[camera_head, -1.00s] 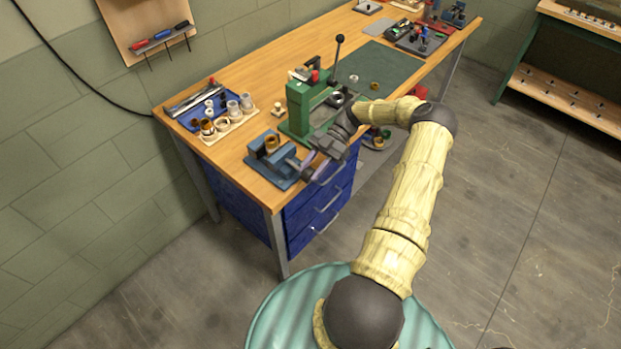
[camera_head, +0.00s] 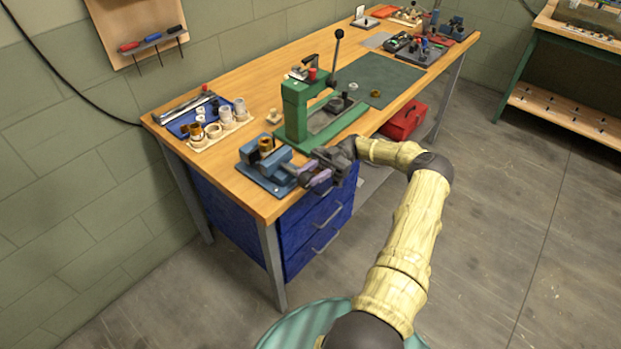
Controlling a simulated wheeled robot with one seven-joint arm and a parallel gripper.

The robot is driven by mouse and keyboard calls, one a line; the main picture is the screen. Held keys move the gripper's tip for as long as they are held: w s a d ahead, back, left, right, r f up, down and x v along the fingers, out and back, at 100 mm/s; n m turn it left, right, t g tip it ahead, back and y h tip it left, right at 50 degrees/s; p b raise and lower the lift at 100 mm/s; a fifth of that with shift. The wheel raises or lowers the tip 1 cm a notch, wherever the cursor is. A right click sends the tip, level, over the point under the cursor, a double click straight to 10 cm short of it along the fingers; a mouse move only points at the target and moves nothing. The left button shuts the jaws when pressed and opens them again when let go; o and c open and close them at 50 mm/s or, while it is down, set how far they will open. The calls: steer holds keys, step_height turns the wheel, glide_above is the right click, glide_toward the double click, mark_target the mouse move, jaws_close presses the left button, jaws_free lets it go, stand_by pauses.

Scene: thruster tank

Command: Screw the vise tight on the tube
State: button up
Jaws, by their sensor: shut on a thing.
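The blue vise (camera_head: 262,174) sits at the near left corner of the wooden bench. A short brass-coloured tube (camera_head: 266,144) stands upright at the vise's jaws. I cannot tell from here how tightly the jaws meet it. My gripper (camera_head: 311,178) is at the vise's right end, over the bench's front edge. It is shut on the vise's screw handle (camera_head: 306,181), which is mostly hidden by the fingers.
A green press (camera_head: 296,108) with a tall lever stands just behind my gripper. A wooden rack of cups (camera_head: 220,130) and a blue tray (camera_head: 190,122) lie at the back left. A green mat (camera_head: 375,78) lies farther right. A red toolbox (camera_head: 404,121) is beyond the bench's front edge.

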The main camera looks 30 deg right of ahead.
steer(key=shift+s+d+f, duration=0.15)
steer(key=shift+s, duration=0.1)
steer(key=o, duration=0.7)
steer(key=shift+o, duration=0.6)
steer(key=shift+s+d, duration=0.1)
step_height(320, 180, up, 10)
steer(key=shift+r+b, duration=0.15)
steer(key=shift+b, duration=0.35)
steer(key=shift+w+a, duration=0.2)
